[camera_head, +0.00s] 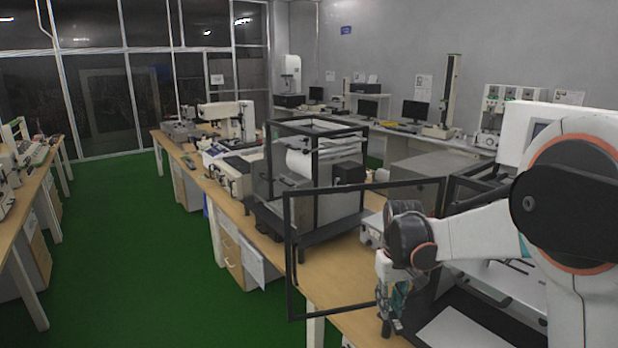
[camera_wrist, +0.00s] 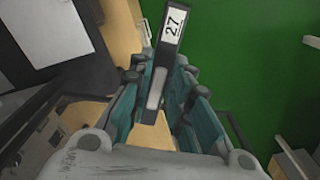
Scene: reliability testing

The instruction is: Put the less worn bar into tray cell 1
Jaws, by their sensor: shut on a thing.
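My gripper (camera_head: 392,312) hangs low over the front of the wooden bench at the lower right of the head view. In the wrist view its teal fingers (camera_wrist: 163,90) are shut on a dark bar (camera_wrist: 165,58) with a white label reading 27. The bar sticks out past the fingertips, with a pale lower part between the fingers. How worn it is cannot be told. I cannot make out a second bar or the tray with its cells in either view.
A black open frame door (camera_head: 287,250) stands beside my arm. A white sheet (camera_head: 462,330) lies on a dark surface to the right. A black-framed machine (camera_head: 330,195) stands farther back on the bench. Green floor (camera_head: 130,260) is clear at left.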

